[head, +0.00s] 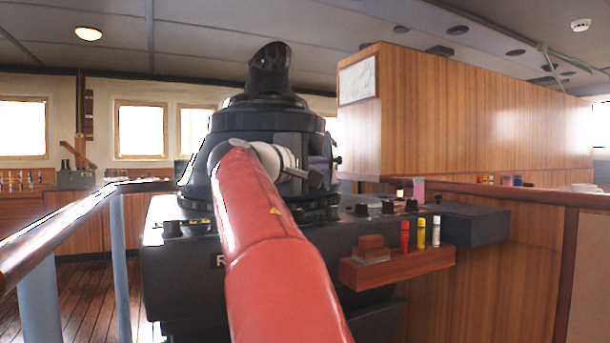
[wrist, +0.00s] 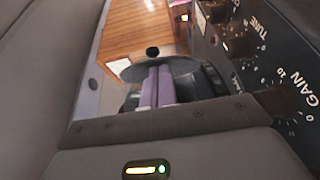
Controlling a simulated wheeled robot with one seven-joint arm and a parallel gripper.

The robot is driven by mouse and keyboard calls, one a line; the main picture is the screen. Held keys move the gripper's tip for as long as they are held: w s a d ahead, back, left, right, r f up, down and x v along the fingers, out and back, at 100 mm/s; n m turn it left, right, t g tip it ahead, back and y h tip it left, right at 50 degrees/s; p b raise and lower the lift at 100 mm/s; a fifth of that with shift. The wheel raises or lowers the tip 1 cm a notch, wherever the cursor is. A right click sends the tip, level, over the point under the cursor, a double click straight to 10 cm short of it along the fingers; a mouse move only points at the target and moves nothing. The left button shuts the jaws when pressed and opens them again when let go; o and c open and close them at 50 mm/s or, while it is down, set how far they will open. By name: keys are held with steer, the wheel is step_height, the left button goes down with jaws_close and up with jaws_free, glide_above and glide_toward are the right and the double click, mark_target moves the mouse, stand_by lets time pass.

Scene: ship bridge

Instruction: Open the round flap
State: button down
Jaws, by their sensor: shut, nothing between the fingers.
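The round flap appears to be the dark rounded plate (wrist: 190,72) in the wrist view, seen at a slant, with a small black knob (wrist: 152,52) at its far edge. In the head view the knob (head: 337,160) sticks out at the right side of the dark hooded console unit (head: 262,115). My gripper (wrist: 156,70) shows as two purple-grey fingers, shut together and empty, in front of the plate. In the head view my gripper (head: 318,175) is beside the unit's right side, partly hidden by my arm. I cannot tell whether the fingers touch the flap.
The console's knob panel, marked GAIN and TUNE (wrist: 285,85), lies close on the right in the wrist view. A wooden shelf (head: 395,267) holds red, yellow and white markers. Wooden handrails (head: 95,215) run at the left. A tall wooden partition (head: 455,120) stands behind.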

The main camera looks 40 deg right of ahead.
mark_target(340, 163)
steer(key=s+d+n+t, duration=0.1)
steer(key=s+d+t, duration=0.1)
steer(key=shift+s+d+n+t+y, duration=0.1)
steer(key=shift+d+n+t+y, duration=0.1)
steer(key=shift+n+t+y, duration=0.15)
steer(key=shift+s+d, duration=0.3)
steer(key=shift+d, duration=0.4)
steer(key=shift+s+d, duration=0.3)
steer(key=shift+d, duration=0.35)
